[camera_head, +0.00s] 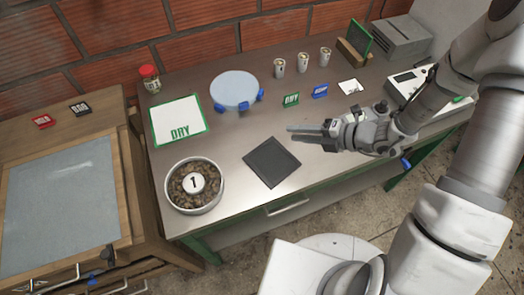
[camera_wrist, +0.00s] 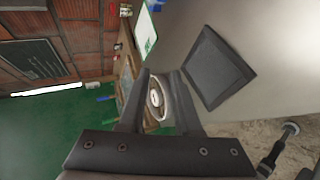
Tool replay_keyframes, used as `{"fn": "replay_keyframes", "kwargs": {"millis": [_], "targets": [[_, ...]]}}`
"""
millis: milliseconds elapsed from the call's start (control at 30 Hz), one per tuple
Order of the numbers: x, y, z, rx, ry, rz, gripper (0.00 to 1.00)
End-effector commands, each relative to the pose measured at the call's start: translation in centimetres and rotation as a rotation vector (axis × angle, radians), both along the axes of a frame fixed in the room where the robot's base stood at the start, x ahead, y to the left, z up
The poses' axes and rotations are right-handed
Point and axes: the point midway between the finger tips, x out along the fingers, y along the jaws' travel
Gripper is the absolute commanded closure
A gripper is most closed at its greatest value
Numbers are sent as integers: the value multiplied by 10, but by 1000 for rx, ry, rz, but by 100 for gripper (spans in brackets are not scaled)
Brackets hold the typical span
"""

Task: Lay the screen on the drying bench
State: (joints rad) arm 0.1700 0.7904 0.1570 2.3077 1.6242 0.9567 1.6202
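No thing here is labelled as the screen. A green-framed dark panel (camera_head: 360,38) stands upright in a wooden holder (camera_head: 352,52) at the back of the metal table. A pale blue round disc (camera_head: 234,89) with blue clamps lies on the same table. The wooden bench (camera_head: 126,190) at left, with a grey-blue sheet (camera_head: 60,205) on top, may be the drying bench. My gripper (camera_head: 298,132) is above the metal table, right of the dark square pad (camera_head: 271,161). In the wrist view its fingers (camera_wrist: 160,85) are apart with nothing between them.
A bowl of brown pieces (camera_head: 193,187) marked 1 stands at the table's front left. A white DRY mat (camera_head: 179,119), a red-lidded jar (camera_head: 149,78), several cups (camera_head: 303,62), small signs (camera_head: 291,99) and a scale (camera_head: 410,82) are around it. A brick wall is behind.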

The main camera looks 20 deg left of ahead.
Motion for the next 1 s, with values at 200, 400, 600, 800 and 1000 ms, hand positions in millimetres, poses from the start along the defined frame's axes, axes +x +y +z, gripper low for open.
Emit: {"fn": "replay_keyframes", "kwargs": {"millis": [200, 400, 600, 800, 1000], "targets": [[-1, -4, 9, 0, 0, 1, 68], [-1, -3, 10, -2, -6, 6, 68], [-5, -6, 39, -49, -189, 157, 68], [-23, -15, 87, -155, -564, 493, 68], [-45, -32, 129, -273, -927, 849, 68]]}}
